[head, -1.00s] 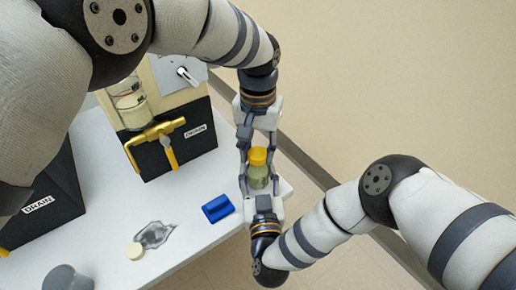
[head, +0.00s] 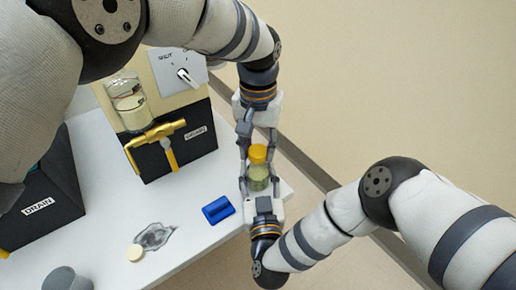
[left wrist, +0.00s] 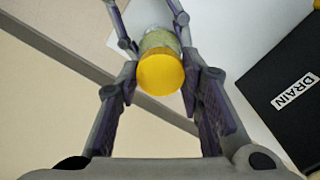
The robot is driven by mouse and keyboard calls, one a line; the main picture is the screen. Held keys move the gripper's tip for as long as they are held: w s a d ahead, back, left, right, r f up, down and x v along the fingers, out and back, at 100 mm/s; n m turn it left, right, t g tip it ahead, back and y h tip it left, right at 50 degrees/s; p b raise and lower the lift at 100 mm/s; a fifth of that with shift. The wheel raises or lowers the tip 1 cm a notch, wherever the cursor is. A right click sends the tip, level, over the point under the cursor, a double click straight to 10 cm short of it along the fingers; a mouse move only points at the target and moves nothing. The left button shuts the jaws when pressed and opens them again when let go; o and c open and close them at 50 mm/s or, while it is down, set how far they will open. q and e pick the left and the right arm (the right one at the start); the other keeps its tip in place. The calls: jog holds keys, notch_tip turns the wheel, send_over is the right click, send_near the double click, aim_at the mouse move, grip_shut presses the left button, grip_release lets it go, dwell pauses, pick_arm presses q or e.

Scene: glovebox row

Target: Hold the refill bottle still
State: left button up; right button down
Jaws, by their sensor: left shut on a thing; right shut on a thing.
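The refill bottle (head: 259,178) is a small clear bottle with pale green contents, upright near the table's right end. My right gripper (head: 261,186) comes from below in the head view and is shut on the bottle's body. The yellow cap (head: 258,153) is at the bottle's top, between the fingers of my left gripper (head: 257,146), which is shut on it. In the left wrist view the cap (left wrist: 161,72) faces the camera and hides much of the bottle (left wrist: 159,40).
A black station with a brass valve (head: 157,134), a glass vessel (head: 128,103) and a switch panel (head: 182,70) stands left of the grippers. A blue block (head: 218,209), a cream disc (head: 135,252), a grey puddle-like patch (head: 155,236) and a grey cylinder (head: 66,279) are on the white table (head: 200,260).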

aim_at(258, 151)
pick_arm(q)
jog(key=shift+r, duration=0.4)
jog(key=shift+r, duration=2)
pick_arm(e)
jog(key=c, duration=0.8)
grip_release()
jog(key=shift+o, duration=0.2)
jog(key=s+d, duration=0.1)
jog(key=s, duration=1.1)
jog(key=shift+d, duration=0.15)
